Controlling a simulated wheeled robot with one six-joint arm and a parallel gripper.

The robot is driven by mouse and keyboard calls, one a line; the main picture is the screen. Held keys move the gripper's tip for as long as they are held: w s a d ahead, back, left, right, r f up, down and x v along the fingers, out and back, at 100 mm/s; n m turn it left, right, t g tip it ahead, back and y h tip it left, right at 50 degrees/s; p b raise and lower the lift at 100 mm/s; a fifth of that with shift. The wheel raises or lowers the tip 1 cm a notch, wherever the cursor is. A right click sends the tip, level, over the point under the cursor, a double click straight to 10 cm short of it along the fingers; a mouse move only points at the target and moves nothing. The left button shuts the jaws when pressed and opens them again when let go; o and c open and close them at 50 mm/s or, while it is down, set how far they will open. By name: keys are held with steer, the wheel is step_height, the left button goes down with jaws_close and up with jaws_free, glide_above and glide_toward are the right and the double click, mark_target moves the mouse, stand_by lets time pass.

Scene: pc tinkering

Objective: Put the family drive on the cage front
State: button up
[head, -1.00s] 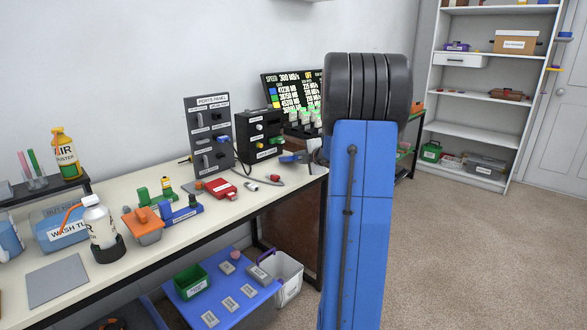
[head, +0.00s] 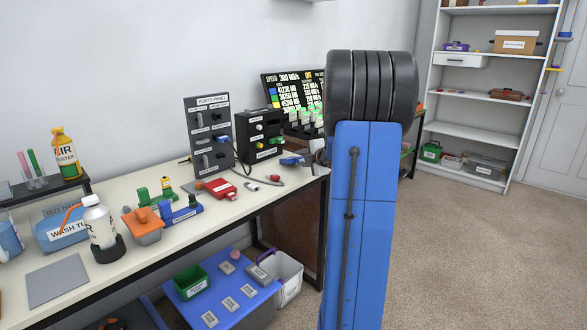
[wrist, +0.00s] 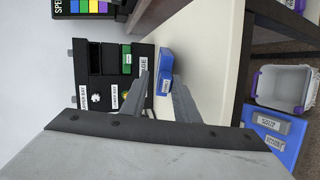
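The family drive appears to be the small blue block (head: 292,160) at my gripper, near the right end of the bench; its label is too small to read. In the wrist view the blue block (wrist: 165,70) sits at the fingertips of my gripper (wrist: 160,88), which looks shut on it. The drive cage is a black box (head: 250,142) on the bench, just left of and behind the block. In the wrist view the cage (wrist: 110,62) shows slots, one with a green drive (wrist: 127,60), and white labels. The block is apart from the cage.
A grey ports panel (head: 206,135) stands left of the cage, and a lit speed display (head: 290,88) behind it. A red drive (head: 219,189) and a cable lie on the bench in front.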

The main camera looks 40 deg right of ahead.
steer(key=shift+v, duration=3.05)
step_height(320, 180, up, 7)
steer(key=s, duration=0.2)
steer(key=shift+s+a, duration=0.35)
steer(key=shift+s, duration=0.05)
